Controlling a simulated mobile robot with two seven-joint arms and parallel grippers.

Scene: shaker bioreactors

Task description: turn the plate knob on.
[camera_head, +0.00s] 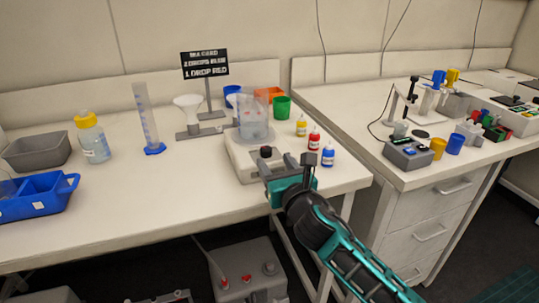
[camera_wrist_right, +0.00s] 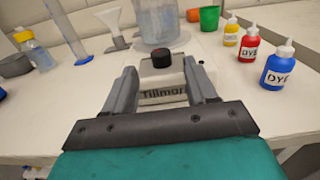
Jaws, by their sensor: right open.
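The white plate device (camera_head: 240,160) stands near the front right of the left bench, with a clear beaker (camera_head: 254,122) on top. My right gripper (camera_head: 287,166) is open in front of the plate. In the wrist view, its grey fingers (camera_wrist_right: 160,76) lie left and right of the knob, with the knob just beyond the tips and not visibly touched. My left gripper is not in view.
Yellow, red and blue dye bottles (camera_head: 314,138) stand close right of the plate. A second bench stands right.

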